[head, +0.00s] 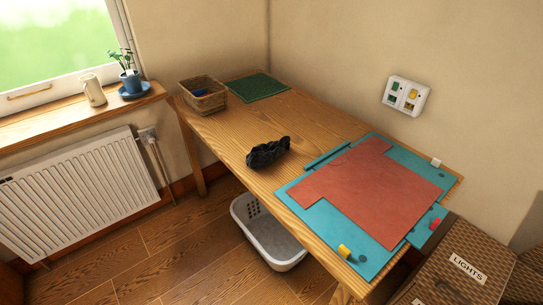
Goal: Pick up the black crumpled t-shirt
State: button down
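The black crumpled t-shirt (267,152) lies in a small heap on the wooden table (228,125). It is near the table's front left edge, about midway along its length. It lies apart from the wicker basket and from the teal board. My gripper is not in view.
A wicker basket (203,97) and green mat (257,87) are at the table's far end. A teal board (300,200) with a flat red t-shirt shape (362,190) covers the near end. A grey laundry basket (262,232) stands on the floor. Wicker boxes (455,275) stand at lower right.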

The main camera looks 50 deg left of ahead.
aim_at(262, 155)
jog(key=z, duration=0.9)
jog(key=i, duration=0.95)
jog(key=u, duration=3.3)
jog(key=i, duration=0.5)
jog(key=u, duration=0.4)
jog(key=k, duration=1.15)
jog(key=u, duration=1.05)
jog(key=i, duration=2.25)
jog(key=z, duration=0.25)
